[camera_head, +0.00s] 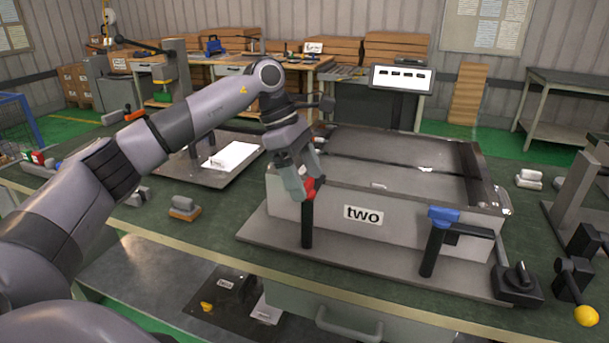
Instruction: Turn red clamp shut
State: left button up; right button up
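The red clamp (311,188) stands at the front left of the grey box labelled "two" (410,219). Its black handle or post (307,226) points down below the red part. My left gripper (305,188) reaches down over the red part from above and its fingers are at it, one on the near left side. I cannot tell whether the fingers press on the clamp. A blue clamp (443,215) stands at the front right of the box, with a black arm pointing right. My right gripper is not in view.
A black knob switch (517,283) and a lever with a yellow ball (586,315) stand at the right. A small grey and orange block (185,207) lies on the green table left of the box. A white sheet (231,156) lies on a plate behind my arm.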

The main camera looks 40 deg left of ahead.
pick_arm(q)
jog(key=v, duration=0.7)
dwell(0.7)
